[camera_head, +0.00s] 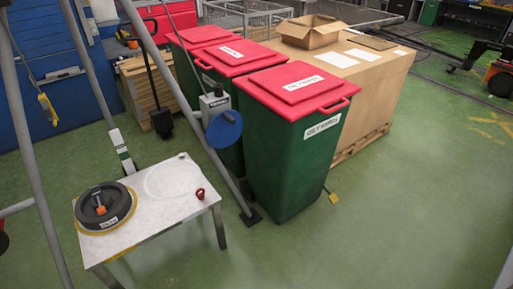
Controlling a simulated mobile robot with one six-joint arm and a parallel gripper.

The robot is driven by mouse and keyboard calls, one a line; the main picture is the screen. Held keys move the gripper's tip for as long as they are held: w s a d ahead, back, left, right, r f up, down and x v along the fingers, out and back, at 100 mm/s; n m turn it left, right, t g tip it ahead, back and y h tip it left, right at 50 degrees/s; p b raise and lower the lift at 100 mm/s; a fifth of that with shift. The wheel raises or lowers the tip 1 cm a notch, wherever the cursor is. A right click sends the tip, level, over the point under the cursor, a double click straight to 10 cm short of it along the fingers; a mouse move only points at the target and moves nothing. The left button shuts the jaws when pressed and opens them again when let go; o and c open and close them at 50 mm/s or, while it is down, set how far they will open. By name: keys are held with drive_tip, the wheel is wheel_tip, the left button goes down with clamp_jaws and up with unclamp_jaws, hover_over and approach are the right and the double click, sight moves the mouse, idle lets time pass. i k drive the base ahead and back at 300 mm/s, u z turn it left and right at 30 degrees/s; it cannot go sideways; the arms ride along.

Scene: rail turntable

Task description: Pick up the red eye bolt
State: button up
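The red eye bolt (200,193) is a small red piece lying near the right front edge of a small white-topped table (172,208). A dark round wheel-like disc (104,205) with a yellow rim beneath it sits on the left part of the same table, apart from the eye bolt. Nothing touches or covers the eye bolt. My gripper is not in view.
Green bins with red lids (298,145) stand behind and right of the table. A slanted grey pole (190,125) with a blue disc (225,127) rises just behind it. A large cardboard crate (365,85) is further back. Green floor at the right front is clear.

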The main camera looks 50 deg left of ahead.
sight(201, 197)
drive_tip(key=u, duration=3.3)
drive_tip(key=k, duration=1.8)
drive_tip(key=z, duration=0.55)
drive_tip(key=i, duration=1.65)
